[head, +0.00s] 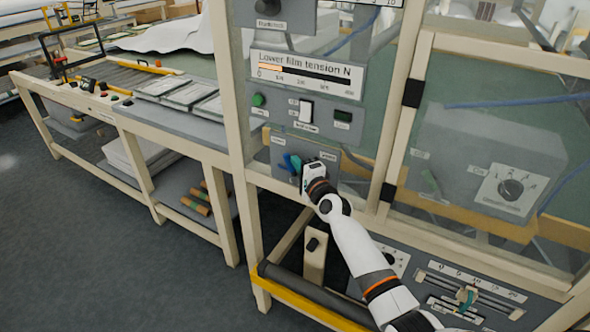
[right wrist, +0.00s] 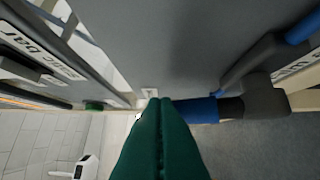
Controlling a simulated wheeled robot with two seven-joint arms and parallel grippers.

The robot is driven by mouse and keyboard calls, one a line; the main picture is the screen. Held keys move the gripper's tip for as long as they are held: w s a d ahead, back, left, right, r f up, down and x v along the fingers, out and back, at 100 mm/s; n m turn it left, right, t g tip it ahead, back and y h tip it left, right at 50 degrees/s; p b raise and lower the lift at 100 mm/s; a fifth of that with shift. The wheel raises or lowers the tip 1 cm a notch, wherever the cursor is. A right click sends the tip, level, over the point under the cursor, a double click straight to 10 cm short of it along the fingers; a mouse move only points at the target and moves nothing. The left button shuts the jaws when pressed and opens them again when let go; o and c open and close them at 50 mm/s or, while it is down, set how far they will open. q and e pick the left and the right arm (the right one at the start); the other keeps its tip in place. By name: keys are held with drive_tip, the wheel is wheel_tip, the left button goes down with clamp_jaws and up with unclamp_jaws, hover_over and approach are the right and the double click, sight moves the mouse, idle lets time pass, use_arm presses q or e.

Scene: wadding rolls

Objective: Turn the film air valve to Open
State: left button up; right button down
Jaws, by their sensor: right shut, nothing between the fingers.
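The film air valve sits on a grey panel below the tension display. Its blue handle (head: 285,159) shows just left of my right gripper (head: 296,164). In the right wrist view the blue handle (right wrist: 197,110) joins a dark grey valve body (right wrist: 266,97). My right gripper's green fingers (right wrist: 160,104) are shut and empty, their tips beside the end of the blue handle. I cannot tell if they touch it. My gripper hides part of the valve in the head view. The small labels on the panel are too small to read. My left gripper is not in view.
Above the valve are a green button (head: 258,100), a white rocker switch (head: 306,111) and the "Lower film tension N" display (head: 305,77). A cream frame post (head: 398,100) stands to the right. A dial box (head: 490,165) is further right. Open floor lies at lower left.

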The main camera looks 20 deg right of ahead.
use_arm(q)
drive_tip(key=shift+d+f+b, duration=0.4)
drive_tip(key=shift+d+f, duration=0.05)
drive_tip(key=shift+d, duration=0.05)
use_arm(e)
drive_tip(key=shift+w+a, duration=0.3)
drive_tip(key=shift+w, duration=0.2)
drive_tip(key=shift+w+a, duration=0.25)
drive_tip(key=shift+w, duration=0.2)
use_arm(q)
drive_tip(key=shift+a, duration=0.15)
use_arm(e)
drive_tip(key=shift+r, duration=0.1)
